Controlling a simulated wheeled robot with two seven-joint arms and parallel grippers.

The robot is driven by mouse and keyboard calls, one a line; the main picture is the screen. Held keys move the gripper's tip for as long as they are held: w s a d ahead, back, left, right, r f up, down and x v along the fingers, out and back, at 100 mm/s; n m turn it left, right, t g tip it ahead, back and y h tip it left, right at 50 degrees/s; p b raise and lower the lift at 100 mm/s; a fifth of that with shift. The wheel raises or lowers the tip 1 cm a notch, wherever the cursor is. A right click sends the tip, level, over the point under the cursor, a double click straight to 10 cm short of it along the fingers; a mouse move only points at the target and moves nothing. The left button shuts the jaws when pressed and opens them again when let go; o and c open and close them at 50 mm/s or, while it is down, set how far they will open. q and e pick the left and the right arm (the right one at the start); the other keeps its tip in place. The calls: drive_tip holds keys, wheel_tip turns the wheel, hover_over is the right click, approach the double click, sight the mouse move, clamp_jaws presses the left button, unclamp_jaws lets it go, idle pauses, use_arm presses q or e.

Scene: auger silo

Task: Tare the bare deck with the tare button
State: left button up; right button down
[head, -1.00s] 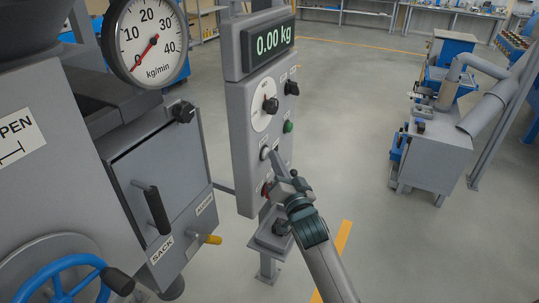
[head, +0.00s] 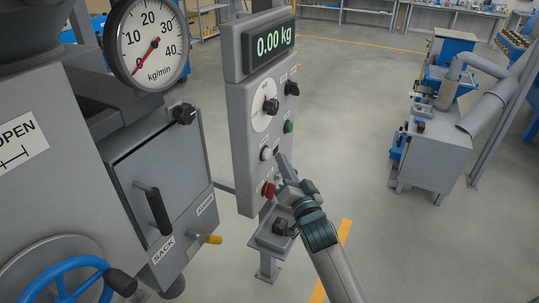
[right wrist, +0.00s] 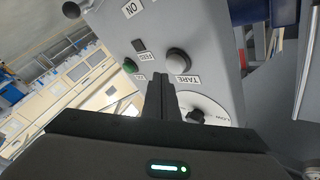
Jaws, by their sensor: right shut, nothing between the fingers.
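The tare button (head: 266,154) is a pale grey round button on the front of the grey control panel (head: 241,150). In the right wrist view the button (right wrist: 177,57) sits beside a TARE label. My right gripper (head: 280,161) is shut and empty, just right of the button in the head view and apart from it. In the right wrist view its closed fingertips (right wrist: 161,78) are near the TARE label, with the button uncovered. The display (head: 272,41) above reads 0.00 kg. I cannot make out the bare deck for certain. My left gripper is not in view.
A red button (head: 268,190) lies below the tare button, close to my right gripper. A green button (head: 288,127) and black knobs are higher on the panel. The grey sack machine (head: 150,150) stands left. Open floor (head: 370,130) lies to the right.

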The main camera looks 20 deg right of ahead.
drive_tip(key=shift+s+d+p, duration=0.7)
drive_tip(key=shift+s+d, duration=0.9)
drive_tip(key=shift+s, duration=0.2)
wheel_tip(320, 180, down, 28)
drive_tip(key=s+a+n+g+b, duration=0.2)
drive_tip(key=g, duration=0.3)
drive_tip(key=s+a+f+n+g+b, duration=0.15)
drive_tip(key=s+f, duration=0.45)
drive_tip(key=f, duration=0.6)
drive_tip(key=s+a+f+n+g+b, duration=0.1)
drive_tip(key=s+f+n+g, duration=0.15)
drive_tip(key=s+f, duration=0.65)
drive_tip(key=s+f+n+g+b, duration=0.1)
drive_tip(key=s+f+g, duration=0.2)
drive_tip(key=s+f, duration=0.6)
drive_tip(key=s+a+f+n+g+b, duration=0.1)
drive_tip(key=s+f+n+g, duration=0.1)
drive_tip(key=s+f, duration=0.8)
drive_tip(key=s+a+f+n+g+y+b, duration=0.1)
drive_tip(key=s+f+g, duration=0.3)
drive_tip(key=s+f, duration=0.6)
drive_tip(key=s, duration=1.1)
drive_tip(key=shift+s+a+g, duration=0.25)
drive_tip(key=shift+s+g, duration=0.05)
